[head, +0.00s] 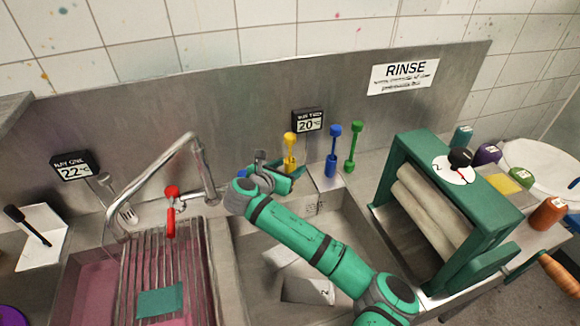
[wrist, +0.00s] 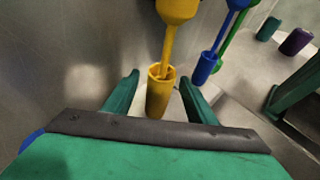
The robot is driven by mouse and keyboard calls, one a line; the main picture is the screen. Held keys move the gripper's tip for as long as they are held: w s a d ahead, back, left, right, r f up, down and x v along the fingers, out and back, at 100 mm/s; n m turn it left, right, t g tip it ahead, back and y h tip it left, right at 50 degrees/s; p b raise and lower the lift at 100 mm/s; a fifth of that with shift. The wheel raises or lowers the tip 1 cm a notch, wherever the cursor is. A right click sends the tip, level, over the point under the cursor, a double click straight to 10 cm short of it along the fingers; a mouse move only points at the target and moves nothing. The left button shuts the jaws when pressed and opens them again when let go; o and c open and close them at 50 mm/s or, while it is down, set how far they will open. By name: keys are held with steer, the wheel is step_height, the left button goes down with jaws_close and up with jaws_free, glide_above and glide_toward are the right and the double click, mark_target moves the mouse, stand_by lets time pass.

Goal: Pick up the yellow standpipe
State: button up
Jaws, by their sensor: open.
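The yellow standpipe (head: 290,152) stands upright behind the sinks, with a wide head on a thin stem in a yellow sleeve. In the wrist view the yellow standpipe (wrist: 158,95) rises between my two green fingers, with its head cut off by the top edge. My gripper (wrist: 160,90) is open, one finger on each side of the yellow sleeve, with a visible gap on both sides. In the head view my gripper (head: 280,178) is at the standpipe's lower part and partly hides it. Its foot is hidden.
A blue standpipe (head: 333,150) and a green one (head: 354,146) stand just to the right. A steel splashback (head: 240,105) rises close behind. A green-framed wringer (head: 440,210) stands at the right.

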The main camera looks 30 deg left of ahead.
steer(key=shift+w+f, duration=0.15)
steer(key=shift+w, duration=0.25)
steer(key=c, duration=1.1)
steer(key=shift+c, duration=0.2)
